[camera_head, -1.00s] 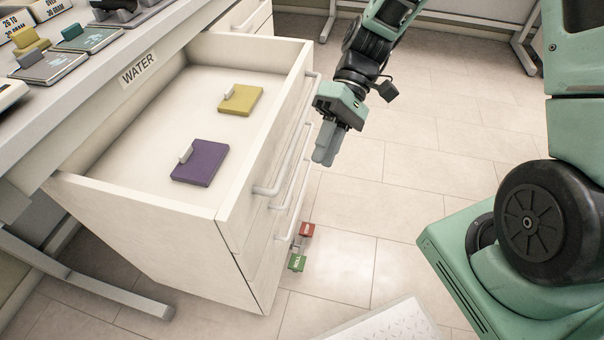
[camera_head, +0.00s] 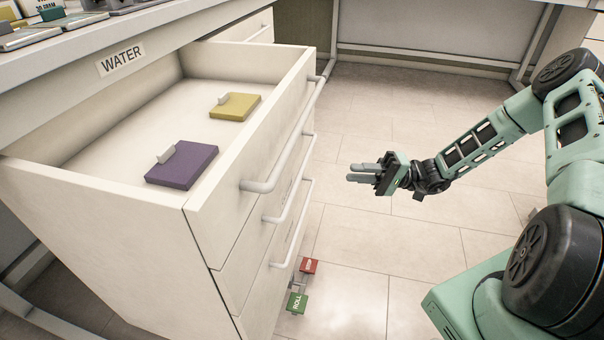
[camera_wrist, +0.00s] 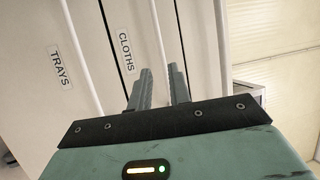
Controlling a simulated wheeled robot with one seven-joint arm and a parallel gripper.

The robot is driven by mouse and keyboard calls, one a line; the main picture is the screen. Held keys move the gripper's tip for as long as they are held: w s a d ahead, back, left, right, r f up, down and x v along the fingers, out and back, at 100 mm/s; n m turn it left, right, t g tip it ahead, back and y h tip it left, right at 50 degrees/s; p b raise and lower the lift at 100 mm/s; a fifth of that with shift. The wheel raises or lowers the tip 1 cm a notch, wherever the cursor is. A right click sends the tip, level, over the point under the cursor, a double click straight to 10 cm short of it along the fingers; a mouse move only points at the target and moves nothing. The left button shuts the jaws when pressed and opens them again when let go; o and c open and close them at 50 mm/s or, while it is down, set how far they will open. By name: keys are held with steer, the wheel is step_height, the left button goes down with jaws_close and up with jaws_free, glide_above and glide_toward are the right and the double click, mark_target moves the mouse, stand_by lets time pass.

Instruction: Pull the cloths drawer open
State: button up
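The cloths drawer front (camera_wrist: 115,25), labelled CLOTHS, is in the middle of the wrist view, which is turned on its side. It appears to be the middle drawer (camera_head: 240,252) in the head view and looks shut. Its bar handle (camera_wrist: 152,40) lies, in the wrist view, in line with the gap between my fingers. My gripper (camera_head: 362,173) is open and empty, pointing left toward the cabinet. It also shows in the wrist view (camera_wrist: 162,88). In the head view it is clear of the handles, with floor visible between.
The top drawer (camera_head: 203,232), under the WATER label, stands open, holding a purple item (camera_head: 185,165) and a yellow item (camera_head: 236,106). The TRAYS drawer (camera_wrist: 60,95) is beside the cloths drawer.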

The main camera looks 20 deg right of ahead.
mark_target(302, 168)
steer(key=b+x, duration=0.2)
steer(key=x, duration=1.2)
steer(key=shift+a, duration=0.1)
jaws_close()
